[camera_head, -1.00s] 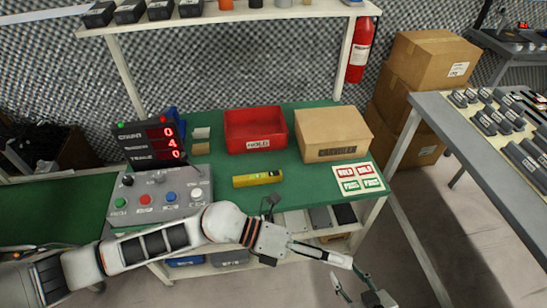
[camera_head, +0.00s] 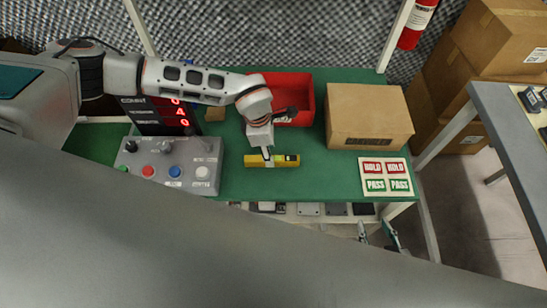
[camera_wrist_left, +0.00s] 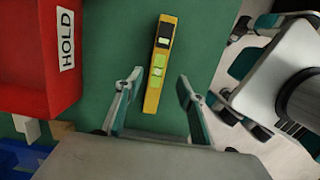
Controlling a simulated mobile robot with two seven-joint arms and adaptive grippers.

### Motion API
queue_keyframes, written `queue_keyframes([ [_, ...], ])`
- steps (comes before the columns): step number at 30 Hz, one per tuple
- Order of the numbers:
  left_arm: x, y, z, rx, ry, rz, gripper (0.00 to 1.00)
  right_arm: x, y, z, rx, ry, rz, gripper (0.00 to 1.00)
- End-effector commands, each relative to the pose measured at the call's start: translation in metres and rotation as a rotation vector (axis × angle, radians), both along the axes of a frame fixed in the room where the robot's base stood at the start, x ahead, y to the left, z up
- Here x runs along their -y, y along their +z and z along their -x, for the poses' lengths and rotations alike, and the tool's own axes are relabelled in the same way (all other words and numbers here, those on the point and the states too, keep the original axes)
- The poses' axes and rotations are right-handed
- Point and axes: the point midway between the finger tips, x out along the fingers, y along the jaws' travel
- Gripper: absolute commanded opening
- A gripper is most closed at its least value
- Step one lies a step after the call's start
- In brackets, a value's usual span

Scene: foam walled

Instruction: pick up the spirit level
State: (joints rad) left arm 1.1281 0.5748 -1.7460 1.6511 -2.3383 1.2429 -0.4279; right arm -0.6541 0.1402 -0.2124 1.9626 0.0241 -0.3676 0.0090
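The yellow spirit level (camera_head: 284,161) lies flat on the green table mat, in front of the red bin. In the left wrist view the spirit level (camera_wrist_left: 152,98) shows its green vial and a dark window. My left gripper (camera_head: 267,157) is over the level's middle in the head view. In the left wrist view my left gripper (camera_wrist_left: 160,76) is open, with one finger on each side of the level in the picture. Both fingers look apart from it. My right gripper (camera_head: 378,236) is open and empty beyond the table's front edge.
A red HOLD bin (camera_head: 303,92) stands behind the level, and a cardboard box (camera_head: 367,118) to its right. A button panel (camera_head: 172,165) is on the left. A HOLD/PASS card (camera_head: 386,178) lies at right. Bare mat (camera_head: 325,180) lies right of the level.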

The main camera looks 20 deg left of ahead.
Motion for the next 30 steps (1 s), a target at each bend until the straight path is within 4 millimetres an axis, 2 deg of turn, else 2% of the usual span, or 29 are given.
queue_keyframes([
  [10, 0.005, -0.045, -0.005, -0.002, 0.001, 0.002, 0.39, 0.0, -0.001, -0.001, 0.0, 0.0, 0.0, 0.4],
  [20, 0.006, -0.051, -0.006, 0.0, 0.001, 0.002, 0.39, 0.0, 0.0, -0.003, 0.003, 0.0, 0.0, 0.4],
  [24, 0.006, -0.051, -0.006, 0.0, 0.001, 0.002, 0.05, 0.0, 0.0, -0.003, 0.004, 0.0, -0.001, 0.4],
  [25, 0.006, -0.051, -0.006, 0.0, 0.001, 0.002, 0.0, 0.0, 0.001, -0.003, 0.005, 0.0, -0.001, 0.4],
  [30, 0.006, -0.051, -0.006, 0.001, 0.001, 0.003, 0.0, 0.0, 0.001, -0.003, 0.006, 0.0, -0.001, 0.4],
])
